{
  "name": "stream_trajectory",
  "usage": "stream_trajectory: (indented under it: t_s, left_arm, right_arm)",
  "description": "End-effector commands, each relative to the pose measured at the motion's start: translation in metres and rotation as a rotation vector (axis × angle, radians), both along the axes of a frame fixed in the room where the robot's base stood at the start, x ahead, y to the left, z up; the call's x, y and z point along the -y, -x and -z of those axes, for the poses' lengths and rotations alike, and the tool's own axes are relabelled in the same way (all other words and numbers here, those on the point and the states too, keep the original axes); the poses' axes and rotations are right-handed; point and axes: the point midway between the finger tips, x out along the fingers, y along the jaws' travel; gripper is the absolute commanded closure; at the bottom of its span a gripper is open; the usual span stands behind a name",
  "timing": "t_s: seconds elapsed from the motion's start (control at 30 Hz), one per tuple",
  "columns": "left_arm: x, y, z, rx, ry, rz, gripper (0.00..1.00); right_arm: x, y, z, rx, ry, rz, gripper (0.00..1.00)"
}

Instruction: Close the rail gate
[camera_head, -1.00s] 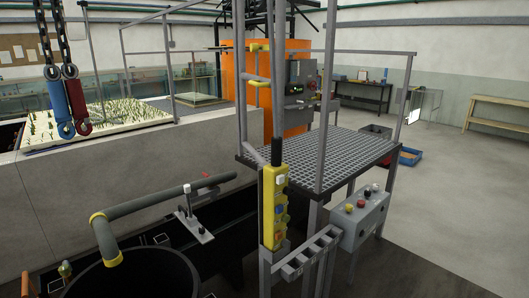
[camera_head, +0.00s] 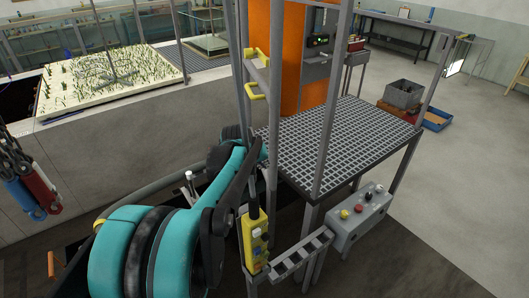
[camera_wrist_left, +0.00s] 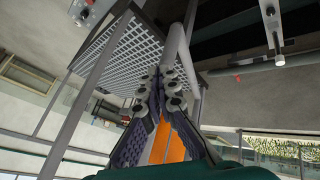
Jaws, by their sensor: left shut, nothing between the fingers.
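The rail gate seems to be the grey tubular part with yellow fittings (camera_head: 257,91) between the posts at the platform's near left corner. I cannot tell its exact outline or how far it stands open. My left arm reaches in teal and black to that corner in the head view, and hides part of the posts' lower left side. In the left wrist view my left gripper (camera_wrist_left: 162,82) is shut and empty, its fingers close to a grey post (camera_wrist_left: 179,45). I cannot tell whether they touch it. My right gripper is not in view.
The grated platform (camera_head: 335,140) stands right of the arm. A yellow button pendant (camera_head: 255,240) hangs below, beside a grey button box (camera_head: 360,215). Red and blue chain hooks (camera_head: 38,195) hang at left. An orange panel (camera_head: 290,70) stands behind.

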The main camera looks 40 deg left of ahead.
Motion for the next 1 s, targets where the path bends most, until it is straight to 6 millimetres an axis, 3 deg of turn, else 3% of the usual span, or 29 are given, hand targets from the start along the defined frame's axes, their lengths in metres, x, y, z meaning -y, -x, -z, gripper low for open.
stream_trajectory:
  t_s: [0.03,0.1,0.27,0.47,0.83,1.0]
  left_arm:
    - [-0.026,-0.004,0.006,0.007,0.017,-0.042,1.0]
    - [-0.051,-0.008,0.013,0.017,0.041,-0.087,1.0]
    - [-0.082,-0.012,0.023,0.029,0.068,-0.139,1.0]
    - [-0.088,-0.025,0.04,0.031,0.071,-0.144,1.0]
    - [-0.098,-0.07,0.102,0.03,0.071,-0.143,1.0]
    - [-0.086,-0.093,0.101,0.03,0.07,-0.14,1.0]
  right_arm:
    - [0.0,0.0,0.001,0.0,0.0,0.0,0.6]
    - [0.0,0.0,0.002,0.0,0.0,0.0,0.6]
    - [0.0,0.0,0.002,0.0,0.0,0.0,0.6]
    - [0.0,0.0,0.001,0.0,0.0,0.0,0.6]
    - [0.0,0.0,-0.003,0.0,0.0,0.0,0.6]
    - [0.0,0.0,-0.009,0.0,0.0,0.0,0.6]
